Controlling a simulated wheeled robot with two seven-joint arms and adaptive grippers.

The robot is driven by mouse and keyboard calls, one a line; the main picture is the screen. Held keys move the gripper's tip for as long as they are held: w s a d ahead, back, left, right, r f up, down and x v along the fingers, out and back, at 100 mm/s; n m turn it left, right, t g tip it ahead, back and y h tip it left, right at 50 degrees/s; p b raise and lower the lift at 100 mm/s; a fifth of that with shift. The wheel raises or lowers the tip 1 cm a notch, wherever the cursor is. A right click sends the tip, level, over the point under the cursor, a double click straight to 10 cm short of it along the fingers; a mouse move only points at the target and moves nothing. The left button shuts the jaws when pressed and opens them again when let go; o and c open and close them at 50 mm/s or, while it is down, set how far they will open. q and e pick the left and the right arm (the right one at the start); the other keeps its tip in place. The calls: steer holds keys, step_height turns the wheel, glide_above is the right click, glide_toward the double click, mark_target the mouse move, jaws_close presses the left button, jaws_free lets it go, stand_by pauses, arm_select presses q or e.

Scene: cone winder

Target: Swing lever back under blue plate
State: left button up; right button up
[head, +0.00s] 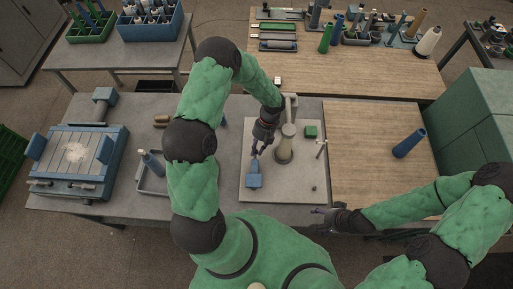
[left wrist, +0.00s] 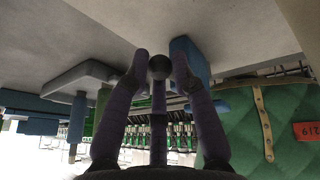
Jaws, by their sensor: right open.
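My left gripper (head: 257,153) reaches down over the pale board, just behind the blue plate (head: 254,178). In the left wrist view its fingers (left wrist: 160,70) close on both sides of a dark round knob (left wrist: 159,66), which I take to be the lever's end. The rest of the lever is hidden by the fingers. A blue block, likely the blue plate, shows behind the right finger in the left wrist view (left wrist: 199,62). My right gripper (head: 322,212) is open and empty near the board's front right corner.
On the board (head: 290,193) stand a beige cone on a post (head: 285,148), a green block (head: 310,131) and a thin stand (head: 321,150). A tray with a bottle (head: 152,164) is at left.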

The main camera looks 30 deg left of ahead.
arm_select(q)
steer(key=o, duration=0.4)
steer(key=shift+c, duration=0.2)
step_height(320, 180, up, 10)
stand_by(0.8)
